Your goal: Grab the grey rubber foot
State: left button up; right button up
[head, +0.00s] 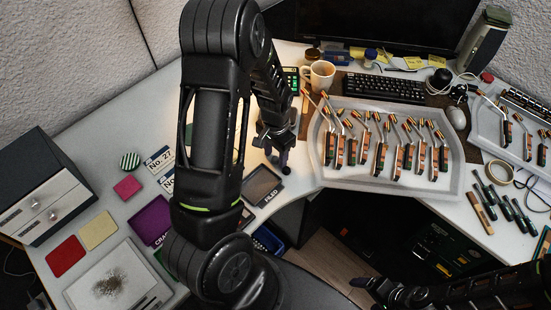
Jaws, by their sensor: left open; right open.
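I cannot make out a grey rubber foot for certain in the head view; it is too small to tell or hidden, perhaps behind my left arm. My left gripper (278,160) is open and points down over the desk, left of the pale tray of hammers (458,187) and above a dark square labelled FILED (263,186). Nothing shows clearly between its fingers. My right gripper (366,288) is open and empty at the bottom of the view, in front of the desk edge and away from the desktop things.
A mug (319,74), keyboard (384,88) and monitor (385,25) stand behind the tray. Dark green-handled tools (498,198) lie at right. A drawer box (40,190) and coloured pads (98,231) are at left. My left arm hides the desk's middle.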

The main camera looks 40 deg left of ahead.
pick_arm(q)
jog(key=shift+c, duration=0.4)
grip_shut()
